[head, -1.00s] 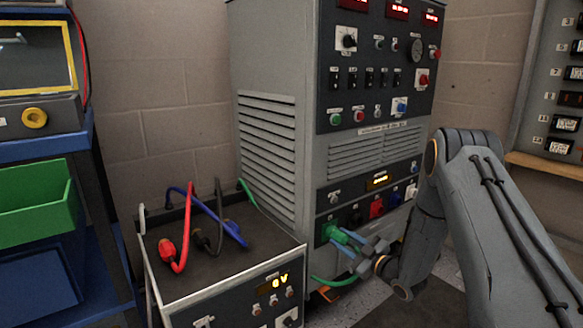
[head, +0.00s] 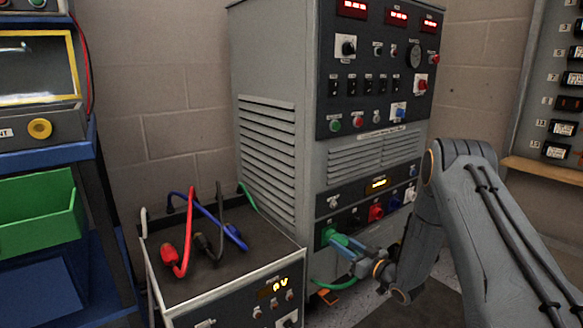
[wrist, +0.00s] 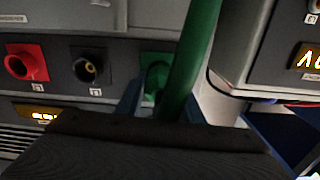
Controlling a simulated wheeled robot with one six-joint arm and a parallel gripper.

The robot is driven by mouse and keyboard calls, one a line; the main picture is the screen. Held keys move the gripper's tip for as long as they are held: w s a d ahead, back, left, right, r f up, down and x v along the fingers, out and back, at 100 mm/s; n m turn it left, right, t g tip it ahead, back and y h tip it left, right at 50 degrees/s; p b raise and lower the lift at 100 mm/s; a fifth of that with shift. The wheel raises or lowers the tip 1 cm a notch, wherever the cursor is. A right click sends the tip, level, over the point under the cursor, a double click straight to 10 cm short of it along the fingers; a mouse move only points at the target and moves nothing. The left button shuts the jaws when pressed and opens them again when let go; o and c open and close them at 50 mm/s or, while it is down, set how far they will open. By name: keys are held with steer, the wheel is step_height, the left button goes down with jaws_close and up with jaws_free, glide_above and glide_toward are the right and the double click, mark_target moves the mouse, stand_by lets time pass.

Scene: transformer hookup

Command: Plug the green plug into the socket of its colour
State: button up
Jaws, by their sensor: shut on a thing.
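My gripper (head: 352,248) is shut on the green plug (head: 341,239) in front of the tall grey cabinet's lower panel. The green plug points at the green socket (head: 328,234), the leftmost of the row in the head view. In the wrist view the green socket (wrist: 155,60) shows just beyond the plug (wrist: 156,84), in line with it. The plug meets or nearly meets the socket; I cannot tell how deep it sits. Its green cable (wrist: 195,60) crosses the wrist view and hides part of the socket's right side.
A black socket (wrist: 90,68) and a red socket (wrist: 25,62) sit beside the green one. Red (head: 172,257), black and blue plugs lie on the low grey unit (head: 190,285) at left. A green cable (head: 335,284) hangs below my gripper.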

mark_target(353, 251)
steer(key=o, duration=1.3)
steer(key=shift+p+v, duration=1.2)
steer(key=shift+v, duration=1.1)
steer(key=shift+s+d, duration=0.1)
steer(key=shift+s, duration=0.1)
steer(key=p+v, duration=0.2)
steer(key=v, duration=0.5)
steer(key=shift+s+d, duration=0.25)
steer(key=shift+s, duration=0.05)
